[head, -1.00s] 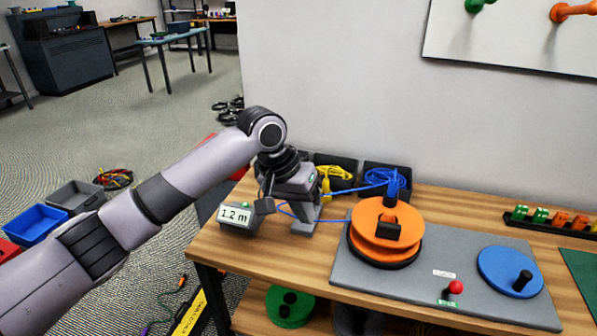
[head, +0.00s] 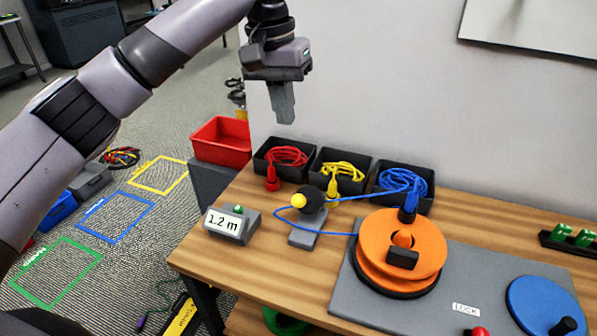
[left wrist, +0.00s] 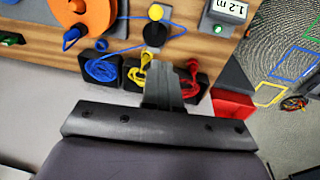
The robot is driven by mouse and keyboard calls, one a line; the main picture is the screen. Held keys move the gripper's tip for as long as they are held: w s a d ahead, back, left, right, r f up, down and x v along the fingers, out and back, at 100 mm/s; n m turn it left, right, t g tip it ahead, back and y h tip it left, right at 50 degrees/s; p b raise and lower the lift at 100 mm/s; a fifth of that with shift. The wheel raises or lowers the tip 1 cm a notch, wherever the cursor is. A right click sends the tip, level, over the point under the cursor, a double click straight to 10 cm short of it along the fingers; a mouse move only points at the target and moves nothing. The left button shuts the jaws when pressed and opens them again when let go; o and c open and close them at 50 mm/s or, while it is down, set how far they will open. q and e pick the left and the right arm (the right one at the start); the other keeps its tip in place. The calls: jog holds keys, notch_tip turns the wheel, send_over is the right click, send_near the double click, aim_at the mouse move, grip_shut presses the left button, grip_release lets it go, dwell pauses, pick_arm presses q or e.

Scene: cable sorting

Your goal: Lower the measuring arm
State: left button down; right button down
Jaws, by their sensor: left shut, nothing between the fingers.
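The measuring device stands on the wooden table, with a grey base (head: 306,238), a black round part (head: 312,201) and a yellow knob (head: 298,201). I cannot tell clearly how its arm sits. Its yellow knob also shows in the left wrist view (left wrist: 155,12). The blue cable (head: 283,222) loops beside the device and runs on to the orange reel (head: 405,240). My left gripper (head: 284,118) is shut and empty, raised above and behind the device, pointing down. In the left wrist view its fingers (left wrist: 168,82) partly cover the bins.
A display (head: 230,224) reading 1.2 m stands left of the device. Black bins hold red (head: 286,156), yellow (head: 343,170) and blue cable (head: 400,181) along the wall. A grey plate (head: 352,304) carries the orange reel and a blue disc (head: 545,306).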

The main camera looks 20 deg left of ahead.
pick_arm(q)
jog(key=shift+s, duration=0.1)
jog(key=f, duration=0.4)
jog(key=d+f, duration=0.1)
jog(key=f, duration=0.3)
jog(key=s+d+f, duration=0.1)
jog(key=f, duration=0.4)
jog(key=shift+d+f, duration=0.1)
jog(key=shift+d, duration=0.05)
jog(key=shift+f, duration=0.1)
